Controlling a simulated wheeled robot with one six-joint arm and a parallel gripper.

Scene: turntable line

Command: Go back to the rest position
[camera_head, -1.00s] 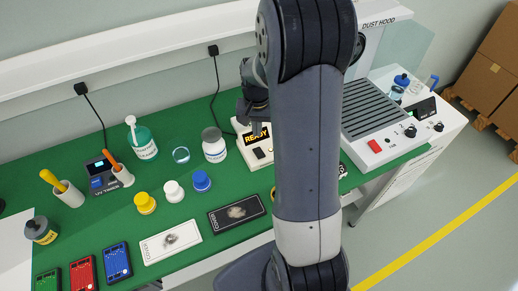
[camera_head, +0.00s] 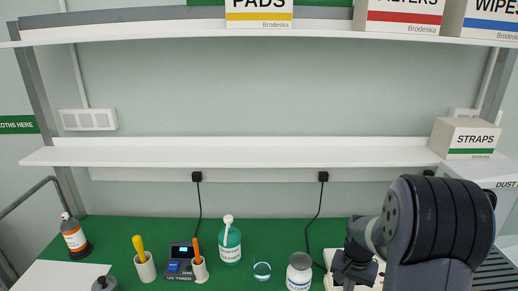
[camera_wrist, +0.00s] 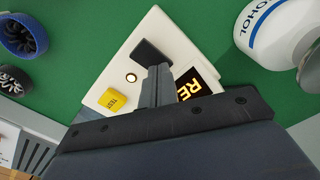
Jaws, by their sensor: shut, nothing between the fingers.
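My gripper (camera_wrist: 158,90) is shut and empty, its two fingers together. In the wrist view it is over a white tester (camera_wrist: 150,30) with a yellow TEST button (camera_wrist: 112,99), a partly covered display (camera_wrist: 196,88) and a black pad (camera_wrist: 152,53). The fingertips overlap the near edge of the black pad; I cannot tell whether they touch it. In the head view my gripper (camera_head: 350,268) is low at the right, in front of the wall, and the tester is mostly hidden behind my arm.
A white bottle (camera_head: 299,272) stands just left of my gripper, with a glass dish (camera_head: 262,270) and a green pump bottle (camera_head: 229,245) further left. A dust hood (camera_head: 485,172) is at the right.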

